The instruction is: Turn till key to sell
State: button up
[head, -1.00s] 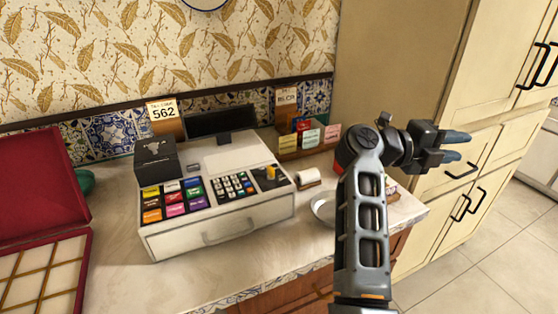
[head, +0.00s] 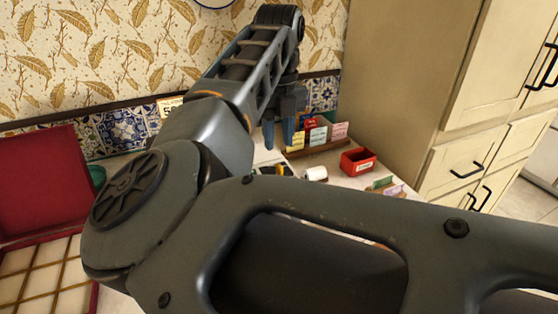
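The till is mostly hidden behind my arm; a small pale part of its top (head: 264,154) shows under the gripper. The yellow key (head: 284,170) on its dark panel just shows above my arm, partly covered, so its setting cannot be read. My gripper (head: 279,138) points down with its two blue-grey fingers apart and nothing seen between them. In the picture it is just above the key and apart from it; the true height gap is hard to judge.
A card rack (head: 316,138) stands behind at the right. A paper roll (head: 315,173), a red box (head: 357,161) and a small card holder (head: 386,186) sit on the counter right of the key. An open red case (head: 38,185) is at the left. Cupboards (head: 480,150) stand right.

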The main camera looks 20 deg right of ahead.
aim_at(279, 165)
jog(key=shift+f+p, duration=0.5)
jog(key=shift+f, duration=3.05)
grip_shut()
